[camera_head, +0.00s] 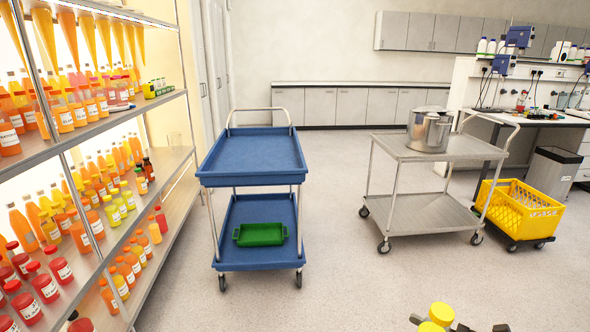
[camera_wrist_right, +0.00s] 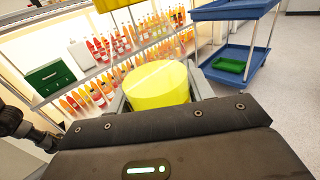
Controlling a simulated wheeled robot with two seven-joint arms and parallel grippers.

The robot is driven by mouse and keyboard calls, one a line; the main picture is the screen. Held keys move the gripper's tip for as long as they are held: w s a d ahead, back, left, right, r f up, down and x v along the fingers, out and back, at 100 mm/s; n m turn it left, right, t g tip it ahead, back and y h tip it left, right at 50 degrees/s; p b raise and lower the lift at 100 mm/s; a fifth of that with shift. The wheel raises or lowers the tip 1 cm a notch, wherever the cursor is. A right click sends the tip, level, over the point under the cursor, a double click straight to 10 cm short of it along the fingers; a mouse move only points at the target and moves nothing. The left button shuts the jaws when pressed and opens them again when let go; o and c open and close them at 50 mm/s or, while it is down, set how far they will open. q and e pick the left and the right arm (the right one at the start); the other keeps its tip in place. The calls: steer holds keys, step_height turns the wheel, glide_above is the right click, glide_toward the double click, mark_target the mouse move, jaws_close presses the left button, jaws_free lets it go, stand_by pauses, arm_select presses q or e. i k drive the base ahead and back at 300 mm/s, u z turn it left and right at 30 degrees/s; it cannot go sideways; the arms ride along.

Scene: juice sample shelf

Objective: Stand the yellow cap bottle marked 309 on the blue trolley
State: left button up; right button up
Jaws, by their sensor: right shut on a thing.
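My right gripper (camera_head: 438,326) is at the bottom edge of the head view, shut on a bottle with a yellow cap (camera_head: 441,313). In the right wrist view the yellow cap (camera_wrist_right: 157,86) sits between the fingers; the bottle's body and any number are hidden. The blue trolley (camera_head: 253,150) stands ahead and left of the gripper, apart from it. Its top tray is empty. The trolley also shows at the upper right of the right wrist view (camera_wrist_right: 236,12). My left gripper is not in view.
A green tray (camera_head: 261,234) lies on the trolley's lower shelf. A shelf rack (camera_head: 115,125) full of juice bottles lines the left side. A grey cart (camera_head: 395,150) with a steel pot (camera_head: 429,132) stands at right, beside a yellow crate (camera_head: 520,210). Floor before the blue trolley is clear.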

mark_target(272, 150)
steer(key=i, duration=1.9)
steer(key=z, duration=0.7)
steer(key=i, duration=0.8)
steer(key=u, duration=2.2)
